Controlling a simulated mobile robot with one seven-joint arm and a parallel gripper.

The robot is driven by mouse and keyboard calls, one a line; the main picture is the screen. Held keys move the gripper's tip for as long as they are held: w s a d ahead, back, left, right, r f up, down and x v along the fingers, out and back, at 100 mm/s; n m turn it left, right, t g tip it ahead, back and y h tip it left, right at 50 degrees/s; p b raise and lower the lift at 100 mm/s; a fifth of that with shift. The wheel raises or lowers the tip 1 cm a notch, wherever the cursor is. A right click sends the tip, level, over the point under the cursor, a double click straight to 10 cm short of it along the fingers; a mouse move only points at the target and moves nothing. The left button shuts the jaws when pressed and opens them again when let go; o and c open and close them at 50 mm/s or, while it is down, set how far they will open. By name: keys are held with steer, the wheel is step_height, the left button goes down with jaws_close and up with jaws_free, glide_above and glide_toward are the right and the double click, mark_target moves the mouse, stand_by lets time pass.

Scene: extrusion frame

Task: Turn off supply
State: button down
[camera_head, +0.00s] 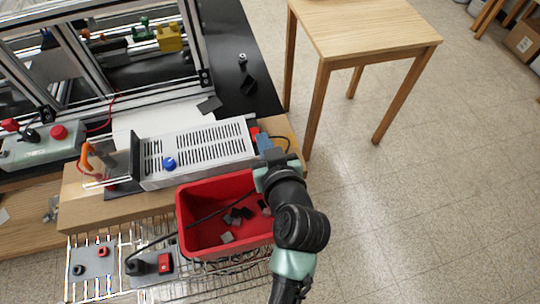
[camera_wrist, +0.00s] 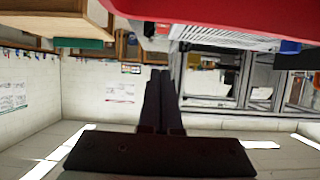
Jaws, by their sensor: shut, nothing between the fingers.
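The supply (camera_head: 215,135) is a silver box with a slotted top and a blue knob (camera_head: 169,163). It lies on a wooden board in the head view. A small red part (camera_head: 254,131) shows at its right end, beside my gripper (camera_head: 262,140); I cannot tell if this is a switch. My gripper is close to that end, and whether it touches is unclear. In the wrist view my gripper's dark fingers (camera_wrist: 160,76) are together with nothing between them. The slotted supply (camera_wrist: 225,38) shows there beyond a red edge. The fingertips are partly hidden in the head view.
A red bin (camera_head: 184,228) with loose dark pieces stands just below the supply, beside my arm. The extrusion frame (camera_head: 195,40) stands behind. A wooden table (camera_head: 365,28) is at upper right; floor at right is clear.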

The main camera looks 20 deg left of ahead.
steer(key=shift+f+b+v, duration=0.15)
steer(key=shift+b+v, duration=0.05)
steer(key=shift+v, duration=0.9)
steer(key=shift+f+b+v, duration=0.2)
steer(key=shift+v, duration=0.9)
steer(key=shift+s+d, duration=0.1)
steer(key=shift+d, duration=0.05)
